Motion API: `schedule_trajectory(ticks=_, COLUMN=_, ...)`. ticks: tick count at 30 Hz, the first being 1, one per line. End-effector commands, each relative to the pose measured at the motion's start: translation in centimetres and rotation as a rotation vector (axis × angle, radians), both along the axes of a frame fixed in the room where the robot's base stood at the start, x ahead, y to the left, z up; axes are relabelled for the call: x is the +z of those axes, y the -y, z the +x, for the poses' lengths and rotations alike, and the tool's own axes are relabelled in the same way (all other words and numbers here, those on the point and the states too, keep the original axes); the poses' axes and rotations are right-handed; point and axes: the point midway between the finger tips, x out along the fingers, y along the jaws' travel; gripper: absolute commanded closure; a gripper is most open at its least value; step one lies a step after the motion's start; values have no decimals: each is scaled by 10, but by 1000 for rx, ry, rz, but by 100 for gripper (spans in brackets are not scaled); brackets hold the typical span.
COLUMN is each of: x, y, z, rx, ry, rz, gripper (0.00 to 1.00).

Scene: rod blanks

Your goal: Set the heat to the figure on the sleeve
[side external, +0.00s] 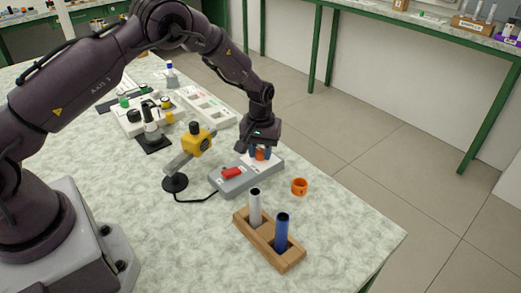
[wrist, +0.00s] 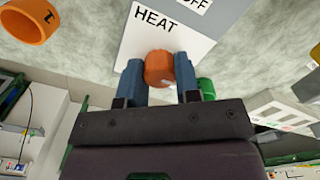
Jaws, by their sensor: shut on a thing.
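The grey control box (side external: 264,176) stands on the table, with a red switch (side external: 232,173) at its near left end. My gripper (side external: 260,152) points down over the box's far right end. It is shut on an orange knob (wrist: 158,69), with one blue finger on each side, beside the printed word HEAT (wrist: 160,20). The knob's pointer and any scale are hard to make out. The orange sleeve (side external: 299,187) sits on the table to the right of the box. In the wrist view the sleeve (wrist: 28,20) shows a dark mark that looks like a 1.
A wooden rack (side external: 275,250) holds a white rod (side external: 255,208) and a blue rod (side external: 281,233) in front. A yellow tool (side external: 195,142) on a stand, cabled to the box, is at left. Trays and small items lie behind. The table's right front is clear.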

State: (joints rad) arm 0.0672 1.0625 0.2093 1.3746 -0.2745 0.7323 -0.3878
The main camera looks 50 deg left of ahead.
Motion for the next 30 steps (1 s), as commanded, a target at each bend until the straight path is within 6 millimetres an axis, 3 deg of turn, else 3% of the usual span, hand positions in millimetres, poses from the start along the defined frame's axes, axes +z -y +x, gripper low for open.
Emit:
schedule_trajectory(ticks=1, x=1, y=1, z=-1, rx=-1, ry=-6, rz=-2, gripper=93)
schedule_trajectory(ticks=2, x=1, y=1, z=-1, rx=-1, ry=-6, rz=-2, gripper=63)
schedule_trajectory(ticks=4, x=1, y=1, z=-1, rx=-1, ry=-5, rz=-2, gripper=47)
schedule_trajectory(ticks=5, x=0, y=1, z=-1, rx=-1, ry=-4, rz=-2, gripper=44)
schedule_trajectory(ticks=13, x=1, y=0, z=0, rx=-2, ry=-2, rz=-1, gripper=44)
schedule_trajectory(ticks=17, x=11, y=0, z=1, rx=-2, ry=1, rz=0, gripper=44)
schedule_trajectory(ticks=30, x=101, y=0, z=0, rx=-1, ry=2, rz=-1, gripper=44)
